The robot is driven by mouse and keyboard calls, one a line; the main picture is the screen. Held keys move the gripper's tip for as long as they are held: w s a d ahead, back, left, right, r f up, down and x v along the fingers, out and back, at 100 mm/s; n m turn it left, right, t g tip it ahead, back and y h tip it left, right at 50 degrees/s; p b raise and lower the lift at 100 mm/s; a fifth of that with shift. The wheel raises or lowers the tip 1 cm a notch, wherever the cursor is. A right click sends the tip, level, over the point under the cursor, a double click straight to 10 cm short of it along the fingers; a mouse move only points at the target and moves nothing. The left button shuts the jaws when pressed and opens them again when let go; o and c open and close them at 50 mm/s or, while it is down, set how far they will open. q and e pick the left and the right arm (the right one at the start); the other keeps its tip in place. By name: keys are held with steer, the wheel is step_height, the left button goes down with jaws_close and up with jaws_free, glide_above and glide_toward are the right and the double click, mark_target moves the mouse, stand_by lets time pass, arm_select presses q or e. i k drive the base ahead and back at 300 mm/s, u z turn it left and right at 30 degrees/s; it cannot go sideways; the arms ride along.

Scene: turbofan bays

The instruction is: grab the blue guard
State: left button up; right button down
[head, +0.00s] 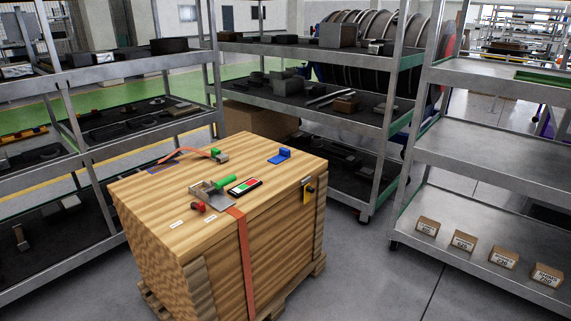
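The blue guard (280,156) looks like a small L-shaped blue piece. It lies on top of the wooden crate (255,220), near the crate's far right edge. The crate top around it is bare. Neither of my grippers shows in the head view.
Also on the crate are a green-handled metal tool (213,188), a device with red and green patches (245,187), and an orange strap (240,235). Metal shelves stand behind, left and right; the right one (480,145) holds several small boxes. Grey floor is clear at right front.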

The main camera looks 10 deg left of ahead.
mark_target(284, 153)
steer(key=z, duration=0.8)
steer(key=i, duration=2.3)
steer(key=u, duration=0.7)
